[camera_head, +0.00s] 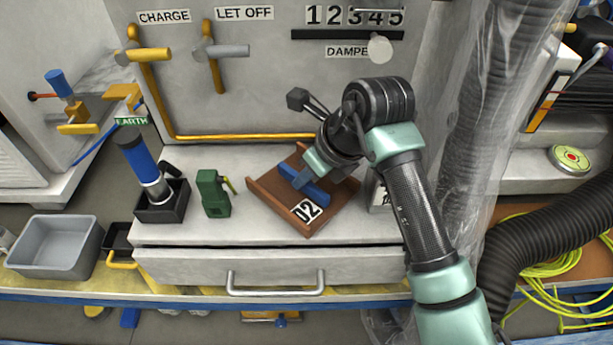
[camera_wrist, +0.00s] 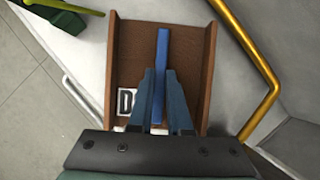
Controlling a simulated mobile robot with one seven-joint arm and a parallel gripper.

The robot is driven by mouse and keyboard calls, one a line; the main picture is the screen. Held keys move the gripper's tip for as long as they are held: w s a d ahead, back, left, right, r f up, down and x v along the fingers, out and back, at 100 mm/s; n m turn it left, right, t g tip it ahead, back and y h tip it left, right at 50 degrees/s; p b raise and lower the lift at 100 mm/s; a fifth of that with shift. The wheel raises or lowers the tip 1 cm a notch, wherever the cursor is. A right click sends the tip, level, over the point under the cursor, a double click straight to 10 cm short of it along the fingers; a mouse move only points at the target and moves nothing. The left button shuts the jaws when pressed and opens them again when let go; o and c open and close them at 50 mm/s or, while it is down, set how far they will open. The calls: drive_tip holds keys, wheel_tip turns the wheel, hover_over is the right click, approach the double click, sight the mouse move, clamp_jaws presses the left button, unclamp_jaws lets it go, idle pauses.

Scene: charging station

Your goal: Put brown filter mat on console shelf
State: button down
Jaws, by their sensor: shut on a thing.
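The brown filter mat (camera_head: 272,200) looks like a shallow brown tray with raised side edges, a blue bar across its middle and a white label with black characters. In the wrist view the mat (camera_wrist: 131,55) fills the centre, with the label partly hidden by a finger. My gripper (camera_head: 301,182) is shut on the blue bar; its fingers (camera_wrist: 160,73) straddle the bar in the wrist view. The mat is over the grey console shelf (camera_head: 240,228), turned at an angle to its front edge. I cannot tell whether it rests on the shelf or hangs just above.
A green block-like tool (camera_head: 213,193) and a blue-handled tool (camera_head: 140,160) in a black holder (camera_head: 163,208) stand left of the mat. A yellow pipe (camera_head: 230,137) runs along the back wall. A drawer handle (camera_head: 275,288) sticks out below. Clear plastic sheeting (camera_head: 475,130) hangs at right.

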drive_tip(key=c, duration=0.9)
unclamp_jaws()
drive_tip(key=shift+f, duration=0.1)
drive_tip(key=shift+o, duration=0.2)
drive_tip(key=shift+s+d+r, duration=0.1)
drive_tip(key=shift+d+r, duration=0.05)
drive_tip(key=shift+r, duration=0.4)
drive_tip(key=p+v, duration=0.2)
drive_tip(key=v, duration=0.9)
drive_tip(key=shift+p, duration=0.3)
